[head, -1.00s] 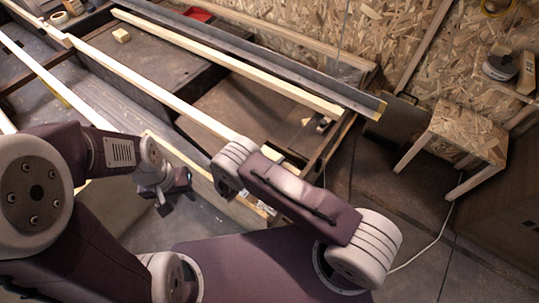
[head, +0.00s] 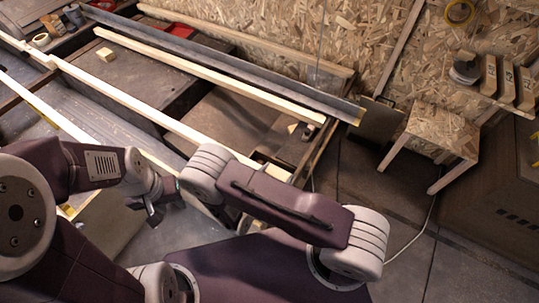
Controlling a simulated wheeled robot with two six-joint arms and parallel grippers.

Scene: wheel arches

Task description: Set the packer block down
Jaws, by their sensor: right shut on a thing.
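A small pale wooden block (head: 106,54) lies on a dark panel of the framed work surface at the upper left; I cannot tell whether it is the packer block. My left gripper (head: 160,208) hangs over the grey floor area at lower left, its dark fingers apart with nothing seen between them. My right arm (head: 285,205) crosses the middle and hides its own gripper and whatever that holds. A pale piece (head: 275,171) shows just beyond the right forearm; I cannot tell what it belongs to.
Long pale timber strips (head: 150,106) and a dark beam (head: 240,68) run diagonally across the frame. A chipboard stool (head: 440,130) stands at right, beside open floor. A pale cable lies on the floor.

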